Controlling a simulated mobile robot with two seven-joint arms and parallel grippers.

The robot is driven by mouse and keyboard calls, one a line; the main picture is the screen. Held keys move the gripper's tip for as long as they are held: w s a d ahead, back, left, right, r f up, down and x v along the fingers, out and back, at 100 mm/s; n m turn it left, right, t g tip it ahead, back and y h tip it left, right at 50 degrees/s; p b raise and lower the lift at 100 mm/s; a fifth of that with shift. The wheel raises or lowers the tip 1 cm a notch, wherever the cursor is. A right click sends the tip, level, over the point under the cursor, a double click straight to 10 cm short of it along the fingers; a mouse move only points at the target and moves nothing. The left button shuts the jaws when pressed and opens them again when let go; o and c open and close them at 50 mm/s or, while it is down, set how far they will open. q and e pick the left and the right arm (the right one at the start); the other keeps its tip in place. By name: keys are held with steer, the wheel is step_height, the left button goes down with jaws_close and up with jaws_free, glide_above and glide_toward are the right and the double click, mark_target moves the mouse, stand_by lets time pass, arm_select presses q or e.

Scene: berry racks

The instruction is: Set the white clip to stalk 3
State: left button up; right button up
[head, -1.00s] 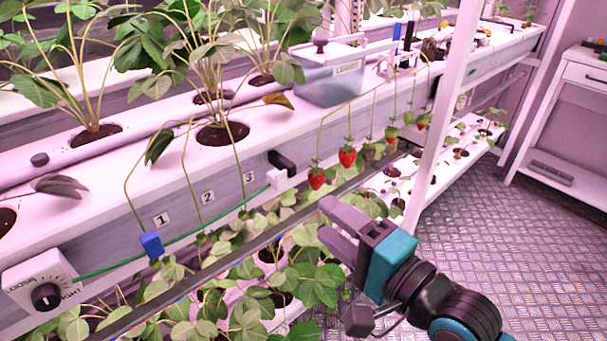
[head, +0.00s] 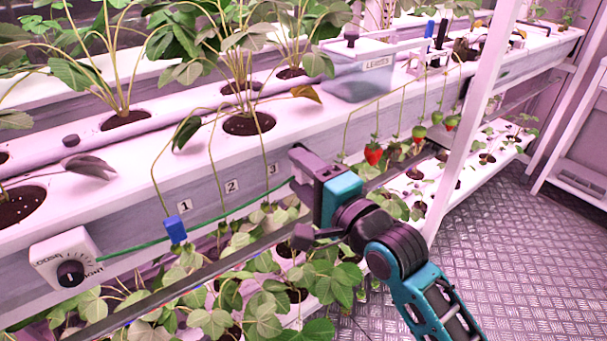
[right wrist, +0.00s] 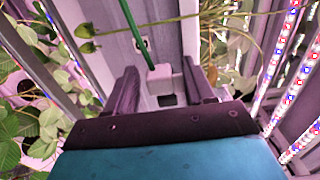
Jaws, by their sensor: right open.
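The white clip (right wrist: 160,76) shows in the right wrist view, on the end of a green line, between the spread fingers of my right gripper (right wrist: 158,70). A gap seems to remain on both sides of it. In the head view my right gripper (head: 302,192) is open beside the gutter's front face and hides the clip. Stalk 3 (head: 264,150) hangs over the gutter edge by the number 3 label (head: 272,169), just left of my gripper. The green line (head: 210,221) runs left to a white dial box (head: 65,258). My left gripper is not in view.
A blue clip (head: 175,229) sits on stalk 1. Red strawberries (head: 373,154) hang right of my gripper. A white post (head: 470,120) stands further right. A dark rail (head: 190,281) and leafy plants (head: 330,280) lie below. A clear bin (head: 360,78) is on the gutter.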

jaws_close()
stand_by(0.6)
